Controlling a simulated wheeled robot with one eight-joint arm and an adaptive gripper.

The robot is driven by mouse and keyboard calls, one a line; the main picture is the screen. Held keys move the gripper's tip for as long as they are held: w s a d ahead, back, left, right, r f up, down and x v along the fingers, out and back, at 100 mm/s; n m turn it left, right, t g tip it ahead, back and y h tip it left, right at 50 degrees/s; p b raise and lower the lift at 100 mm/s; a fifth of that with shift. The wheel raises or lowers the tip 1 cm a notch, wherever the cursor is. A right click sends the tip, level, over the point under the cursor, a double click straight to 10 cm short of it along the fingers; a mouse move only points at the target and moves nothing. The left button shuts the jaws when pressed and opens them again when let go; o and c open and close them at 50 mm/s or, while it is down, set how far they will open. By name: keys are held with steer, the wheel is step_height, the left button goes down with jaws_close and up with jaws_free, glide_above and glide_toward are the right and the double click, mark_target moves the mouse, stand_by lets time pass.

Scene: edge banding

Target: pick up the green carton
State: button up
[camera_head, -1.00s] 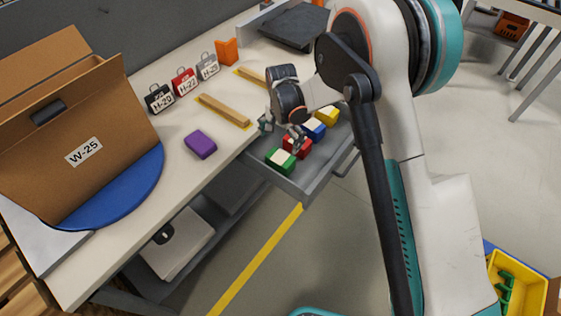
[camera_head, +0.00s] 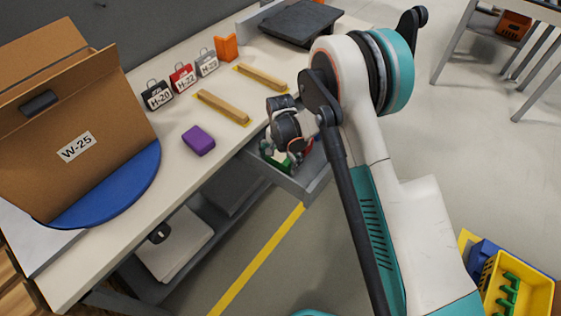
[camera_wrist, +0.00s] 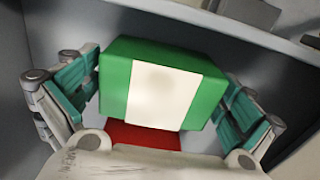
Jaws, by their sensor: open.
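The green carton (camera_wrist: 116,84) with a white band on top fills the middle of the wrist view. It sits in the open grey drawer (camera_head: 310,186), and a green part of it (camera_head: 281,163) shows in the head view under my gripper. My gripper (camera_wrist: 160,95) is open, with one teal-padded finger on each side of the carton. Small gaps seem to show between the fingers and the carton's sides. A red carton (camera_wrist: 146,135) lies right beside the green one, partly hidden by it and by my gripper's body.
A purple block (camera_head: 198,141) lies on the table (camera_head: 190,185) left of the drawer. Wooden strips (camera_head: 222,106) and tags lie farther back. A large W-25 cardboard box (camera_head: 105,150) stands on a blue disc. A yellow bin (camera_head: 520,290) is at lower right.

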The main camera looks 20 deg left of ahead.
steer(key=c, duration=1.1)
steer(key=shift+o, duration=0.2)
steer(key=shift+r, duration=0.1)
